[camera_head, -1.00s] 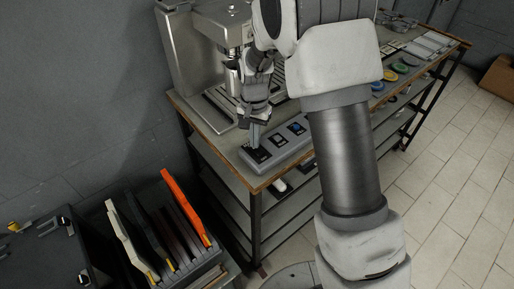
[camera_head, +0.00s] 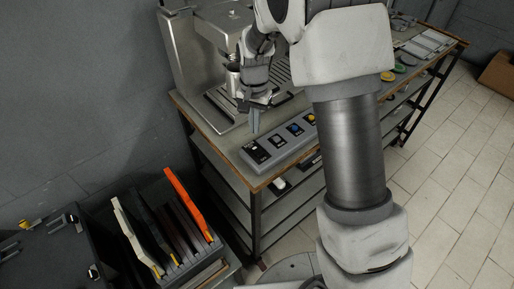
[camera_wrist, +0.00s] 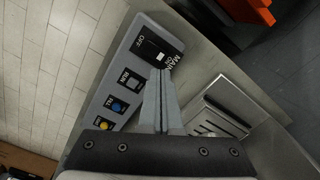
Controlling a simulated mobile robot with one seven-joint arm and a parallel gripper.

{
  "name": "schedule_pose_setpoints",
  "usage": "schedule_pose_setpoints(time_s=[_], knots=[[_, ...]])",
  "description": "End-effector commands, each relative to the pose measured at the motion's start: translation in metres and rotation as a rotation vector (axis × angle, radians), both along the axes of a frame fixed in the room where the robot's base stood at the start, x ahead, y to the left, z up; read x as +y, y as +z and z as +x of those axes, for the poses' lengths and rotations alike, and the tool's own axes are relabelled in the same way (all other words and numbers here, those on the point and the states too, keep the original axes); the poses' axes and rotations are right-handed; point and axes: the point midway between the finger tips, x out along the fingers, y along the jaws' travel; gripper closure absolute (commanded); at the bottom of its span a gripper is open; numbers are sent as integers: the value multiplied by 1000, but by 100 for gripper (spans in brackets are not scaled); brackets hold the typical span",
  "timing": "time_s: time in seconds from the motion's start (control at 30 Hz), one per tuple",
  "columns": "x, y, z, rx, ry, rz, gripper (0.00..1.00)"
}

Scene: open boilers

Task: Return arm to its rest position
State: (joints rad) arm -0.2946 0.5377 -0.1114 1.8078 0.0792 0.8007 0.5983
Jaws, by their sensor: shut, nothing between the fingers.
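My gripper (camera_head: 255,121) is shut and empty, its fingertips together above the left end of a grey control box. It also shows in the wrist view (camera_wrist: 160,75), pointing toward the box's MAIN switch. The control box (camera_head: 270,158) lies on the workbench with a row of dark switch plates. In the wrist view the control box (camera_wrist: 135,38) shows the MAIN switch (camera_wrist: 158,47) marked OFF and ON, with RUN and other buttons beyond. My fingertips appear apart from the box. My arm crosses the head view and hides part of the bench.
A steel boiler machine (camera_head: 205,60) stands at the bench's back left, close to my gripper. The bench (camera_head: 215,133) also holds several coloured round items at right. A rack with an orange panel (camera_head: 188,203) stands at lower left.

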Motion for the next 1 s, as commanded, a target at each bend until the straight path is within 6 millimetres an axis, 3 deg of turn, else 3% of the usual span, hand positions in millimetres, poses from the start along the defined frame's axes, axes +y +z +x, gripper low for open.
schedule_pose_setpoints(time_s=[0.3,0.43,0.67,1.0], knots=[[0,0,0,0,0,1,100],[-3,9,-2,-12,8,5,100],[-18,57,-21,-73,59,27,100],[-45,124,-70,-184,159,40,100]])
